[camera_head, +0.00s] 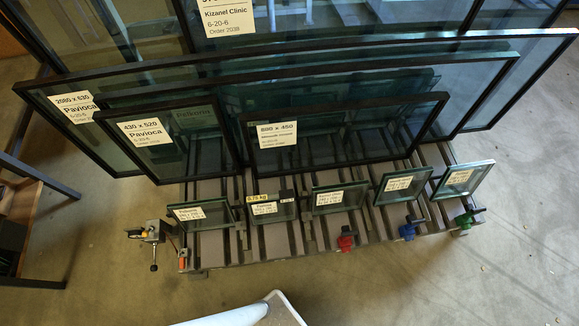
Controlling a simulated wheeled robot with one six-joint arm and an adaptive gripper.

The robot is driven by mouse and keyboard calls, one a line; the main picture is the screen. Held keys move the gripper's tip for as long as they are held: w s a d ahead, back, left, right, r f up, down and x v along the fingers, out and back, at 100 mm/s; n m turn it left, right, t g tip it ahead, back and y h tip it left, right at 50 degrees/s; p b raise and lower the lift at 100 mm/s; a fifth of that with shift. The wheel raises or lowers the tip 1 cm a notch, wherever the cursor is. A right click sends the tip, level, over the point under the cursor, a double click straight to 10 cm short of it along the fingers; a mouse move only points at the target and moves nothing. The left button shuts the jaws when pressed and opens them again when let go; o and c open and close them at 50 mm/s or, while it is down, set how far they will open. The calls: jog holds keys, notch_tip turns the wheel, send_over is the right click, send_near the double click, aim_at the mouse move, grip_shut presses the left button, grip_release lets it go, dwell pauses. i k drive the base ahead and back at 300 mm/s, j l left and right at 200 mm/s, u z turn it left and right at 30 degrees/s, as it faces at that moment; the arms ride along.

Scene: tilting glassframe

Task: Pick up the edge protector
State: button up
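I cannot tell for certain which thing is the edge protector. Small coloured pieces sit along the front edge of the slatted rack: a red piece (346,240), a blue piece (408,230) and a green piece (464,221). Their exact shapes are too small to make out. An orange piece (183,260) is at the rack's front left corner, beside a grey metal device (152,233) with a handle. My gripper is not in view; a white part at the bottom centre appears to be mine.
Large framed glass panes (345,133) lean at the back of the slatted rack (385,222). Several small labelled panes (401,185) stand in a row in front. A dark shelf (20,215) is at the left. The floor in front and at right is clear.

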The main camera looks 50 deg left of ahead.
aim_at(285, 195)
jog(key=i+l+u, duration=0.1)
jog(key=i+u, duration=0.15)
jog(key=u, duration=0.25)
jog(key=i+l+u, duration=0.15)
jog(key=u, duration=0.35)
jog(key=i+l+u, duration=0.3)
jog(key=u, duration=0.2)
jog(key=i+l+u, duration=0.15)
jog(key=l+u, duration=0.2)
jog(key=u, duration=0.15)
